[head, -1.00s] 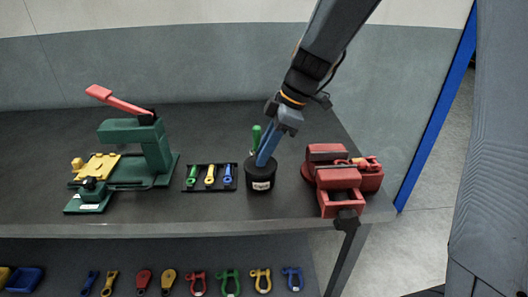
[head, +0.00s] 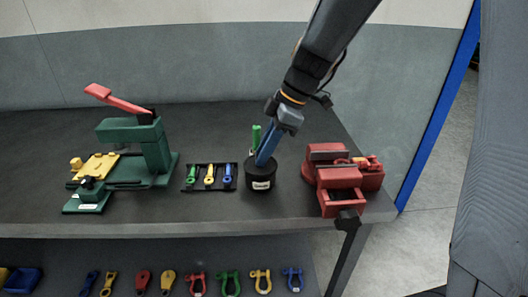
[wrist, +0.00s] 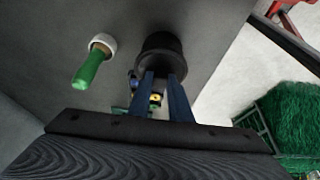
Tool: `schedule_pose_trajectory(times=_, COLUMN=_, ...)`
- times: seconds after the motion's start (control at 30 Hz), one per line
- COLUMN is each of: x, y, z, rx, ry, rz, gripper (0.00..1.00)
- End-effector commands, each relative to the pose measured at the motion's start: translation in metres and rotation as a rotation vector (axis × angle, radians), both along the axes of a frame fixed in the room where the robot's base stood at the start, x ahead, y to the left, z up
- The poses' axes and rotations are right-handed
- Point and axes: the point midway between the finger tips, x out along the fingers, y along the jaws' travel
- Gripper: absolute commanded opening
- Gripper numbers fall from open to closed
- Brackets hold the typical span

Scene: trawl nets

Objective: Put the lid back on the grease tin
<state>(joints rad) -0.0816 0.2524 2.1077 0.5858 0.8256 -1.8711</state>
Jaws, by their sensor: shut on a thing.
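The grease tin (head: 260,184) is a black round tin with a white label, standing upright near the front of the bench. My gripper (head: 263,160) comes down onto its top from the upper right, with blue fingers. In the wrist view the fingertips of my gripper (wrist: 160,76) are at a black round shape (wrist: 160,45). The gripper is shut on a dark piece there, most likely the lid. Lid and tin are both black, so I cannot tell them apart, nor whether the lid is seated or there is a gap.
A tray (head: 202,187) of coloured pieces lies left, a red vise (head: 340,180) right, and a green press (head: 140,160) far left. Shackles lie on the lower shelf (head: 130,258).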

Motion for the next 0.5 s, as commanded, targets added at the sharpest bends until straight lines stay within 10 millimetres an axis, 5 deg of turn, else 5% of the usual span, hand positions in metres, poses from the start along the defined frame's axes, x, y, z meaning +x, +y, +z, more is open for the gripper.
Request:
schedule_pose_trajectory(times=0.27, x=0.0000, y=0.0000, z=0.0003, rx=0.000, ry=0.000, rz=0.000, gripper=0.00)
schedule_pose_trajectory(times=0.3, x=0.0000, y=0.0000, z=0.0003, rx=0.000, ry=0.000, rz=0.000, gripper=0.20)
schedule_pose_trajectory(times=0.4, x=0.0000, y=0.0000, z=0.0003, rx=0.000, ry=0.000, rz=0.000, gripper=0.36)
schedule_pose_trajectory(times=0.5, x=0.0000, y=0.0000, z=0.0003, rx=0.000, ry=0.000, rz=0.000, gripper=0.40)
